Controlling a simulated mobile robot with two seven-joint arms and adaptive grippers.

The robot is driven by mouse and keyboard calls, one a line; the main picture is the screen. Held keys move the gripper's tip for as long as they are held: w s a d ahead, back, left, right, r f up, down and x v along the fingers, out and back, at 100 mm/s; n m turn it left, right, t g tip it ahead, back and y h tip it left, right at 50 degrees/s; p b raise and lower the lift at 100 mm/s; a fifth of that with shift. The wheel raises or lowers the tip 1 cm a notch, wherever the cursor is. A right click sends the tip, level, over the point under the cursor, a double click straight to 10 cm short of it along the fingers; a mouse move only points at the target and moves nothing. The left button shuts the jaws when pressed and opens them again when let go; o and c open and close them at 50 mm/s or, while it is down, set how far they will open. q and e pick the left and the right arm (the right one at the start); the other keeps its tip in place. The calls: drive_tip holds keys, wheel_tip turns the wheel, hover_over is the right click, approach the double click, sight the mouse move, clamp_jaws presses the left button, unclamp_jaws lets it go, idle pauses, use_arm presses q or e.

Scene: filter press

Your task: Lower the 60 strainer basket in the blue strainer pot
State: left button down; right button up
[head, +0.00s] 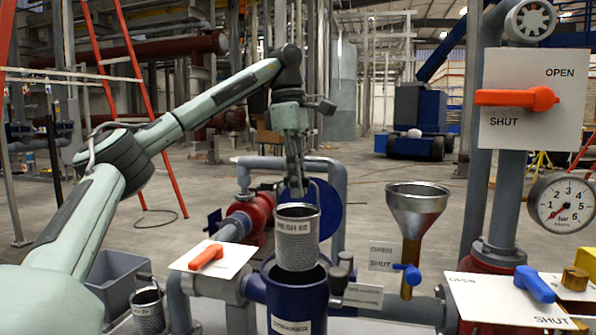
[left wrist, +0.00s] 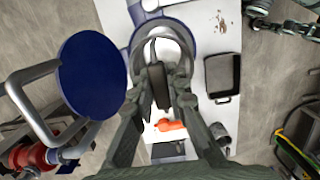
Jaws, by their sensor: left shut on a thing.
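The strainer basket (head: 297,245) is a perforated metal cylinder marked MESH 60, hanging upright. My left gripper (head: 295,190) points down and is shut on its handle. The blue strainer pot (head: 292,312) stands open directly below. The basket's lower end overlaps the pot's mouth in the head view; I cannot tell whether it is just above or slightly inside the rim. In the left wrist view the basket's rim (left wrist: 183,38) shows beyond my left gripper's fingers (left wrist: 162,100). The round blue lid (head: 329,205) stands swung open behind the basket, and also shows in the wrist view (left wrist: 92,75). My right gripper is not seen.
An orange-handled valve (head: 207,257) is left of the pot, with a metal funnel (head: 417,205) and a blue-handled valve (head: 408,272) to its right. Another mesh basket (head: 148,312) stands at lower left beside a grey bin (head: 120,283). Pipes run close around the pot.

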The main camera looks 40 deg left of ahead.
use_arm(q)
drive_tip(key=shift+f, duration=6.6)
drive_tip(key=shift+f+b, duration=0.35)
drive_tip(key=shift+f, duration=0.5)
drive_tip(key=shift+f+b, duration=0.75)
drive_tip(key=shift+f, duration=0.5)
drive_tip(key=shift+f+b, duration=0.55)
drive_tip(key=shift+f, duration=0.7)
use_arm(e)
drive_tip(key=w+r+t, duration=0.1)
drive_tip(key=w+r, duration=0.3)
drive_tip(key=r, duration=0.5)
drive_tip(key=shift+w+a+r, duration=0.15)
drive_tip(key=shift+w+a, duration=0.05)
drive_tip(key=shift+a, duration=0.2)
